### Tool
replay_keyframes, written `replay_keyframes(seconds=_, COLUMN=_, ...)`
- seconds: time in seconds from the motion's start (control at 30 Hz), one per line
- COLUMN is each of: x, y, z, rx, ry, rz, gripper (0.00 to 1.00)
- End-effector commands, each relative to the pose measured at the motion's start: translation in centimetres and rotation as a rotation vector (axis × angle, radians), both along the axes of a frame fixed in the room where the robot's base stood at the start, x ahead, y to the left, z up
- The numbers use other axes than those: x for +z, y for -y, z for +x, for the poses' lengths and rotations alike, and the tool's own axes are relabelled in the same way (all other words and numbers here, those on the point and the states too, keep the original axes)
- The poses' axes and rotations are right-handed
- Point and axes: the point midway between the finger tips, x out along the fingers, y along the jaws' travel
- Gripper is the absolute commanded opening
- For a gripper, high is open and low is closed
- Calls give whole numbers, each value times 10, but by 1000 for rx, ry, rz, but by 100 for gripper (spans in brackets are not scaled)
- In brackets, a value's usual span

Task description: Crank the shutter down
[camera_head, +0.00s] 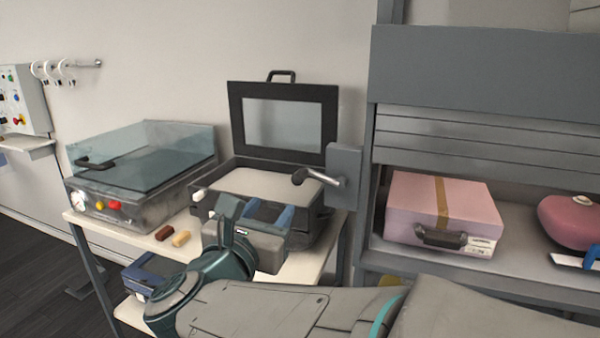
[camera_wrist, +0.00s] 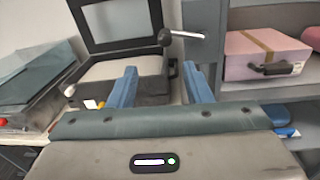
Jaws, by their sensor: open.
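The grey slatted shutter (camera_head: 480,142) hangs partly lowered in the cabinet at the right, with an open gap below it. The crank also shows in the wrist view (camera_wrist: 180,35), above and beyond the fingers. My gripper (camera_head: 270,214) is open and empty, lower left of the crank and apart from it. Its two blue fingers (camera_wrist: 162,88) point towards the cabinet side in the wrist view.
A pink case (camera_head: 440,205) and a pink round object (camera_head: 572,222) sit on the cabinet shelf under the shutter. A black box with its lid raised (camera_head: 283,120) and a glass-lidded machine (camera_head: 140,175) stand on the table. Two small blocks (camera_head: 180,238) lie in front.

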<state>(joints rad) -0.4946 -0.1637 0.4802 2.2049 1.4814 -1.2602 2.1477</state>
Motion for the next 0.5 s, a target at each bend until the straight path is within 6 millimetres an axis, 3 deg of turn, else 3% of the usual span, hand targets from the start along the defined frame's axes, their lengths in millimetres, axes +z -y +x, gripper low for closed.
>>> replay_keyframes(seconds=0.1, x=1, y=2, z=-3, rx=-31, ry=11, rz=47, gripper=45)
replay_keyframes(seconds=0.23, x=2, y=7, z=8, rx=-38, ry=12, rz=55, gripper=45)
replay_keyframes(seconds=0.5, x=3, y=25, z=60, rx=-39, ry=11, rz=52, gripper=45)
